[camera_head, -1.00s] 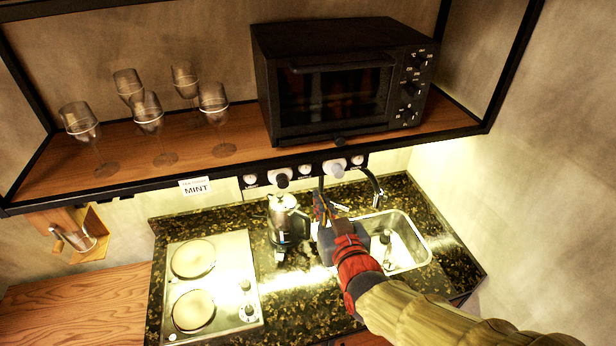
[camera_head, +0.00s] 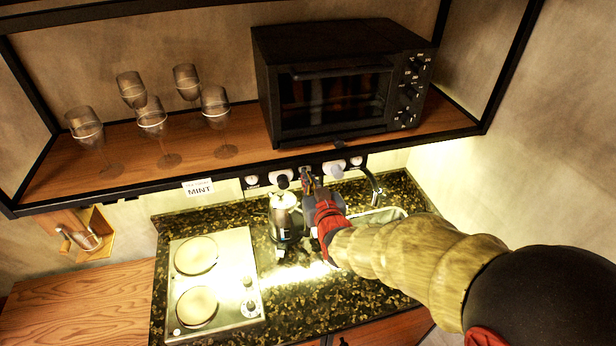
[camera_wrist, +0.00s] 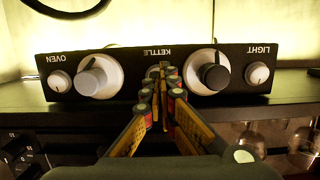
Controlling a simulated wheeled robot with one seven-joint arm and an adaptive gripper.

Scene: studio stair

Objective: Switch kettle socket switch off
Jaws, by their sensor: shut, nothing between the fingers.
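The black socket panel (camera_wrist: 120,66) spans the wrist view, its labels upside down: OVEN, KETTLE, LIGHT. The kettle socket switch (camera_wrist: 153,71) is a small pale knob at the panel's middle, mostly hidden behind my fingertips. My gripper (camera_wrist: 162,82) is shut and empty, its tips in front of that switch; I cannot tell whether they touch it. In the head view my gripper (camera_head: 309,182) is just under the shelf edge at the panel's middle. The switch's setting cannot be read.
Large plugs sit either side of the switch, one white (camera_wrist: 101,77) and one with a dark centre (camera_wrist: 209,72). Small oven (camera_wrist: 60,81) and light (camera_wrist: 257,73) knobs flank them. The shelf above holds a black oven (camera_head: 335,90) and several glasses. A sink (camera_head: 385,214) is behind my arm.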

